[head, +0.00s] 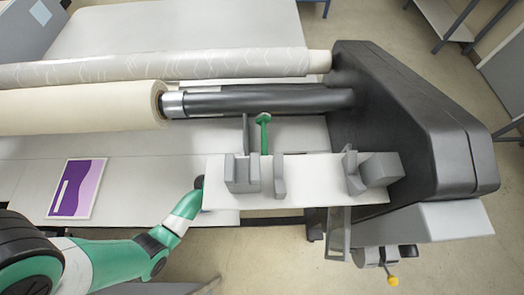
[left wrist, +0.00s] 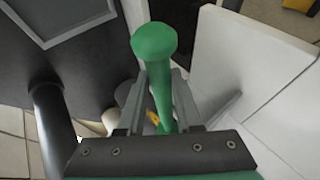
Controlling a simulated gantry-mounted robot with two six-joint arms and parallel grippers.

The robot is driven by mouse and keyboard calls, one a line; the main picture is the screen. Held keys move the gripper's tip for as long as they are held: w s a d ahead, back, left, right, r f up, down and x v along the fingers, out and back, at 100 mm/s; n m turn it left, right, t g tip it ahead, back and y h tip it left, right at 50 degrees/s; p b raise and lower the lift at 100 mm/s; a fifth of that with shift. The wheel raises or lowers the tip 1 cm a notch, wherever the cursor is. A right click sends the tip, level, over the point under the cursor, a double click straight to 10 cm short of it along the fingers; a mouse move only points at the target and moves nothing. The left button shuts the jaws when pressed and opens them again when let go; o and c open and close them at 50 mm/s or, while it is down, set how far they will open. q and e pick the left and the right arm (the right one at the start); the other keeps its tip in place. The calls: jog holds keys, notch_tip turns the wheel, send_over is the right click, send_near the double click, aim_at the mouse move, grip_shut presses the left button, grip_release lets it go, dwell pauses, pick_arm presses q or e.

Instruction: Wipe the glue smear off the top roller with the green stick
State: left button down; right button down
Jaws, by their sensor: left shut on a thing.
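The green stick (head: 264,138) with its round green head shows beyond the far edge of a white shelf in the head view. In the left wrist view the stick (left wrist: 155,42) stands lengthwise between the jaws, its head beyond the fingertips. My left gripper (left wrist: 160,100) is shut on it; in the head view the shelf hides most of that gripper. A dark roller (head: 260,100) lies just beyond the stick's head, apart from it in the picture. A pale patterned roll (head: 160,68) lies farther back. I cannot make out a glue smear. My right gripper is not in view.
The white shelf (head: 315,178) carries grey holders (head: 242,174). A dark machine housing (head: 400,120) closes off the right side. A cream roll (head: 80,109) lies at left. A purple-and-white sheet (head: 78,188) lies on the table. A yellow knob (head: 393,281) hangs below the shelf.

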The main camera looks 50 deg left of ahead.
pick_arm(q)
jog(key=shift+w+a+b, duration=0.4)
jog(key=shift+w+a, duration=0.2)
jog(key=shift+a, duration=0.2)
dwell(0.8)
jog(key=shift+d, duration=0.1)
dwell(0.4)
jog(key=shift+w+d, duration=0.65)
jog(key=shift+w, duration=0.15)
jog(key=shift+w+a, duration=0.1)
dwell(0.3)
